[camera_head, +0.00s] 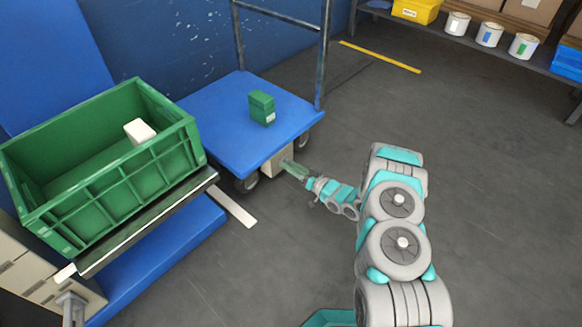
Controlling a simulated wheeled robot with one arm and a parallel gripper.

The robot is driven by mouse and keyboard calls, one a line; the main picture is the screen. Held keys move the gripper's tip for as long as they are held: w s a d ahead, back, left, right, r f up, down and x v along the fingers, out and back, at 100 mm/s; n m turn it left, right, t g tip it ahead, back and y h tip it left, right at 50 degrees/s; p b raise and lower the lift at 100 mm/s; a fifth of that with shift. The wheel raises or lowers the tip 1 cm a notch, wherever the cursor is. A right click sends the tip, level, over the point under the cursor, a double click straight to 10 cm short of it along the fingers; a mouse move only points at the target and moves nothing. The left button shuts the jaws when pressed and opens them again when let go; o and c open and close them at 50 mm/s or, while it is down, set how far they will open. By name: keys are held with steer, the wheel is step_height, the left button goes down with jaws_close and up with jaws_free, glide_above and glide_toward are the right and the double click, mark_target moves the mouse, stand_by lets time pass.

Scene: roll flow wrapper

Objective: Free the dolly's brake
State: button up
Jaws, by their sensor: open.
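The dolly (215,115) is a blue flat platform on dark wheels, with a grey tube frame standing at its back. A small beige block (277,160) sits under its front right edge, and a pale green piece sticks out from it. I cannot tell whether this piece is the brake lever or part of my fingers. My gripper (297,171) reaches in from the right, low beside the block. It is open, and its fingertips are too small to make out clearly. Contact with the brake cannot be judged.
A green box (262,107) stands on the dolly. A green crate (95,165) holding a white block (139,131) sits on a stand at left. A flat white strip (233,207) lies on the floor. A shelf with cans (489,34) stands back right. The floor between is clear.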

steer(key=shift+w, duration=0.1)
steer(key=shift+c, duration=0.2)
jaws_close()
stand_by(0.5)
